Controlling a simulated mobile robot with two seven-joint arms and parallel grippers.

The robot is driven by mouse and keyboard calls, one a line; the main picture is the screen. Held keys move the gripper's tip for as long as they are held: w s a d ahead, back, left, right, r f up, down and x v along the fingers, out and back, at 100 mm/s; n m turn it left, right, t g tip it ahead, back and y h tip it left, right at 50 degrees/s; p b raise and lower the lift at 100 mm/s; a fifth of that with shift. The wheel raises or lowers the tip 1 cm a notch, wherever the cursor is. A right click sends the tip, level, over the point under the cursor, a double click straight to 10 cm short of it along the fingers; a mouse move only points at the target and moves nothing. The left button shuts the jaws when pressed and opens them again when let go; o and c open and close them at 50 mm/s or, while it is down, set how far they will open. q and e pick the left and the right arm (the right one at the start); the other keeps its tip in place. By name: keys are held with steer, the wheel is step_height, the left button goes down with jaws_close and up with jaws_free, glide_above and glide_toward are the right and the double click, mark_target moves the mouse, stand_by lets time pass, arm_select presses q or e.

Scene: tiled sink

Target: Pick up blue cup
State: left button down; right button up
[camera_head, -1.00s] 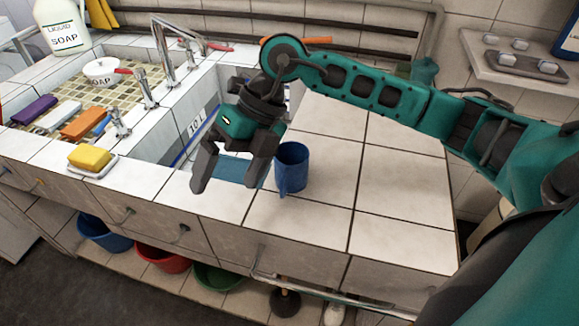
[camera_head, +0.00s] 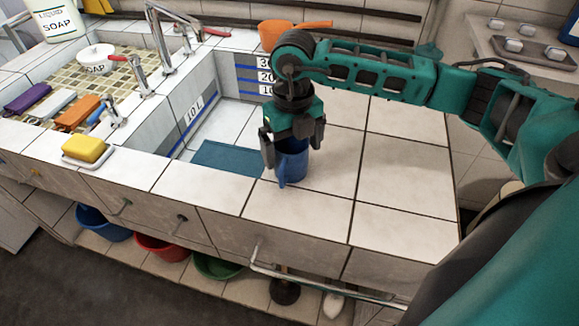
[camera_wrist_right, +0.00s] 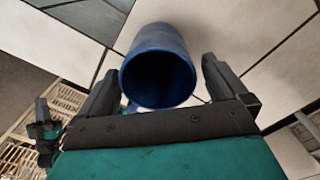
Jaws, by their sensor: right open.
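The blue cup (camera_head: 291,166) stands upright on the white tiled counter, just right of the sink basin. My right gripper (camera_head: 293,143) points down over it from above, with one finger on each side of the cup's upper part. In the right wrist view the cup's open rim (camera_wrist_right: 158,78) faces the camera, and the open fingers of my right gripper (camera_wrist_right: 160,88) flank it. A gap shows between the right finger and the cup; the left finger is close to the cup's side. The handle is mostly hidden.
The sink basin (camera_head: 222,130) with a blue-green mat (camera_head: 228,158) lies left of the cup. An orange pot (camera_head: 280,33) stands behind my right arm. A yellow sponge (camera_head: 85,148) lies on the front ledge. The counter (camera_head: 400,165) to the right is clear.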

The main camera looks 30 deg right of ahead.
mark_target(292, 161)
step_height(292, 161, down, 4)
steer(key=shift+s+f, duration=0.1)
steer(key=shift+f, duration=0.15)
steer(key=shift+c, duration=0.3)
steer(key=c, duration=0.9)
steer(key=shift+c, duration=0.2)
steer(key=shift+r, duration=0.2)
